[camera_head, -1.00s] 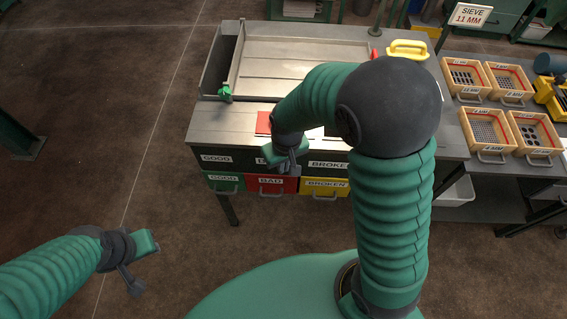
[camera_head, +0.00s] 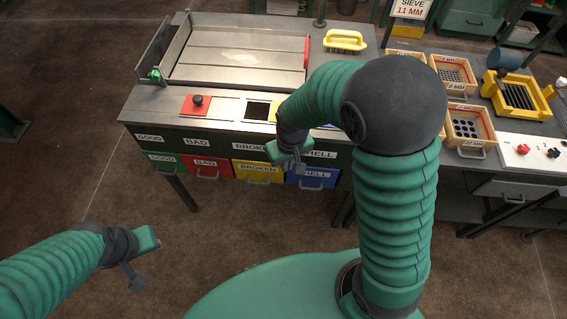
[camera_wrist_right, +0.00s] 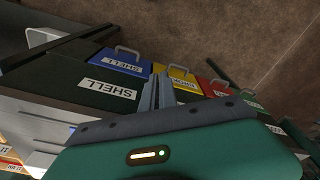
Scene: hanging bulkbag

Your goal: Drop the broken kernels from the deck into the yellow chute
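The metal deck (camera_head: 245,57) is a shallow tray on the sorting bench in the head view. I cannot make out any kernels on it. The yellow BROKEN drawer (camera_head: 258,171) is in the bench front. Above it is a dark square opening (camera_head: 258,110) in the bench top, with a yellow patch (camera_head: 276,111) beside it, partly behind my right arm. My right gripper (camera_head: 298,164) is in front of the drawers, below bench-top level. Its fingers (camera_wrist_right: 157,88) look together and empty in the wrist view. My left gripper (camera_head: 134,279) hangs over the floor; its fingers are too unclear to judge.
A red plate with a black knob (camera_head: 197,101) lies left of the opening. A yellow-handled brush (camera_head: 345,40) lies right of the deck. Sieve boxes (camera_head: 466,126) and a yellow frame (camera_head: 518,98) stand farther right. A blue SHELL drawer (camera_head: 312,178) is beside the BROKEN drawer.

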